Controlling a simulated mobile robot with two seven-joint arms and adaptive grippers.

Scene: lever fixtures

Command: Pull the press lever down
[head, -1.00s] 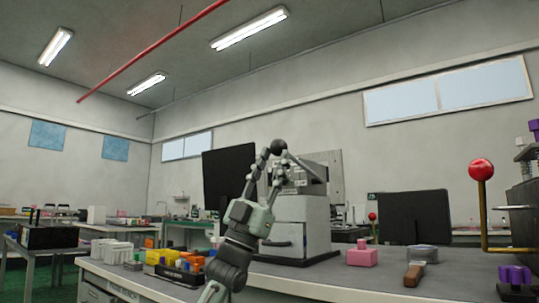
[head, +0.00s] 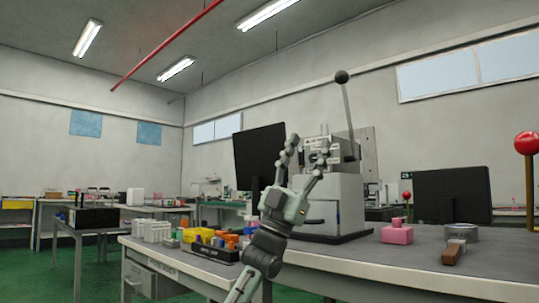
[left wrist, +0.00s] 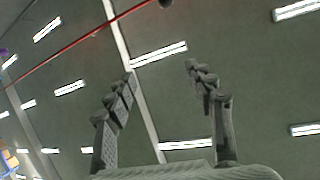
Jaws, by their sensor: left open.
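The press (head: 335,200) is a light grey machine on the bench. Its lever (head: 348,118) is a thin grey rod with a black ball knob (head: 341,77) and stands nearly upright, tilted slightly left. My left gripper (head: 308,142) points up in front of the press, with its fingers spread and nothing between them. The knob is above and to the right of the fingertips, clear of them. In the left wrist view the open fingers (left wrist: 162,75) point at the ceiling, and the dark knob (left wrist: 165,3) is cut off at the top edge. My right gripper is out of view.
A black monitor (head: 260,160) stands left of the press. A tray of coloured parts (head: 210,248) and white bottles are at the bench's left. A pink block (head: 397,233), a wooden-handled tool (head: 453,252) and a red-knobbed lever (head: 526,145) are to the right.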

